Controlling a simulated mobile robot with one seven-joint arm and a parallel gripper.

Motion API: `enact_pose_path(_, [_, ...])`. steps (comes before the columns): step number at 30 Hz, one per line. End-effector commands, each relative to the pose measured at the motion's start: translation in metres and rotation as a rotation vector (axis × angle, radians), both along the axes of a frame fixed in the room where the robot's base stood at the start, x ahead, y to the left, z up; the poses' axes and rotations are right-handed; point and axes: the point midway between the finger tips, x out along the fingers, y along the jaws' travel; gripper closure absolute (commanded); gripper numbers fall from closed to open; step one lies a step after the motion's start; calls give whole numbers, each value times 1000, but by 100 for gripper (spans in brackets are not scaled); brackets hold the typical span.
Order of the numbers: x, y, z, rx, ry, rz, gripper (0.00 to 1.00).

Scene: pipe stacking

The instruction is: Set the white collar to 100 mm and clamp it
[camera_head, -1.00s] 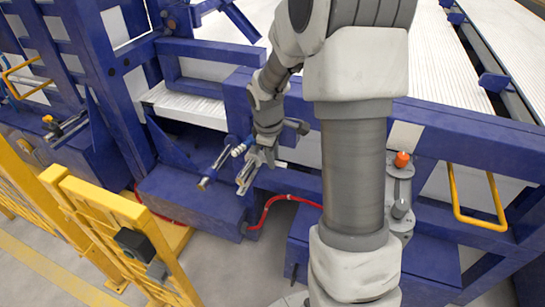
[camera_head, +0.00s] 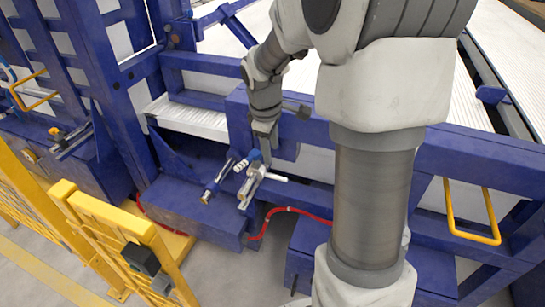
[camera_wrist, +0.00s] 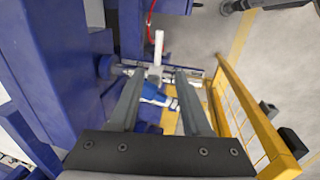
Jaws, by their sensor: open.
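A white block with a white bar handle, which looks like the collar (camera_head: 256,172), sits at the blue frame's low front shelf in the head view. In the wrist view the white collar (camera_wrist: 155,73) lies between my finger lines, its bar pointing up the picture. My gripper (camera_wrist: 160,74) is open, one finger on each side of it; contact cannot be told. In the head view my gripper (camera_head: 262,146) points down just above the collar. A blue part with white ends (camera_wrist: 155,96) lies close by between the fingers. No scale marks are readable.
A blue and metal rod-like part (camera_head: 216,182) lies left of the collar. A red hose (camera_head: 290,210) runs below right. Yellow fencing (camera_head: 105,225) stands at left, and shows at right in the wrist view (camera_wrist: 240,110). The blue frame (camera_head: 480,150) surrounds the spot.

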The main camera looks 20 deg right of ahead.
Motion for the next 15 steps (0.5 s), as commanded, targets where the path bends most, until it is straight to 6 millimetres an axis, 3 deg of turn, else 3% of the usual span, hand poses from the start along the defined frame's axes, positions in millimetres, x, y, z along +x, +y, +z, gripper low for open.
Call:
enact_pose_path(1, [-1,2,17,-1,-5,1,52])
enact_pose_path(6, [-6,7,46,0,-1,1,52])
enact_pose_path(15, [-9,9,63,0,0,1,52])
